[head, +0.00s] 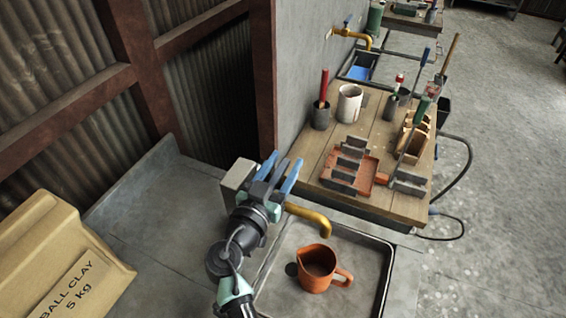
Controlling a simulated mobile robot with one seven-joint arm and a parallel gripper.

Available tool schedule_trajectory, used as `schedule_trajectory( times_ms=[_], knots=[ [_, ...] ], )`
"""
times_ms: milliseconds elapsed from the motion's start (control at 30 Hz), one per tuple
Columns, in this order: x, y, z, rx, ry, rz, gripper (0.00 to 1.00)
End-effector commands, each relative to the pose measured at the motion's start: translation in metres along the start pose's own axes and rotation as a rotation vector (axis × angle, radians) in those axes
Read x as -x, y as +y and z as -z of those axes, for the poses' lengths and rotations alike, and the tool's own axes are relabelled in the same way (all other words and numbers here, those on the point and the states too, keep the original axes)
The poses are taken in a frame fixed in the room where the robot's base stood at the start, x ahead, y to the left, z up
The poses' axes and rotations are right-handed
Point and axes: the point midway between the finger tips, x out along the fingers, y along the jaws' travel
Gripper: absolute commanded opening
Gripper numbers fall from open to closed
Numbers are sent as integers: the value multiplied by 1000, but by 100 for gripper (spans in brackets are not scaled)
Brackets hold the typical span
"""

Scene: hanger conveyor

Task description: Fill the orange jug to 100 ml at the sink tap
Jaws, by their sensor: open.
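The orange jug (316,269) stands upright in the sink basin (376,262), its handle to the right and its spout to the upper left. Its inside looks dark, and I cannot tell whether it holds water. The brass tap (312,216) reaches over the basin just behind the jug. No water stream shows. My gripper (284,170) is open and empty, above and left of the tap spout, with its blue fingers pointing up and away. It is apart from the jug. The tap's handle is hidden, perhaps behind my gripper.
A wooden workbench (330,191) behind the sink holds a terracotta tray (376,186) of grey blocks, a white cup (349,104) and tools. A ball clay bag (62,262) stands at the lower left. The grey counter (165,225) between is clear. A second tap (355,37) is farther back.

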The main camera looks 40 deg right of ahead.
Motion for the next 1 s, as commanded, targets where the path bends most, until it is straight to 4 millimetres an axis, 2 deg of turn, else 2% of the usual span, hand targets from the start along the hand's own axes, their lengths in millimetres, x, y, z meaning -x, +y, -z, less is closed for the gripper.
schedule_trajectory(
  times_ms=[67, 367, 1000],
  knots=[
    [0, 0, 0, 0, 0, 0, 52],
    [0, 0, 0, 0, 0, 1, 0],
    [1, 0, 0, 1, -1, 1, 0]
  ],
)
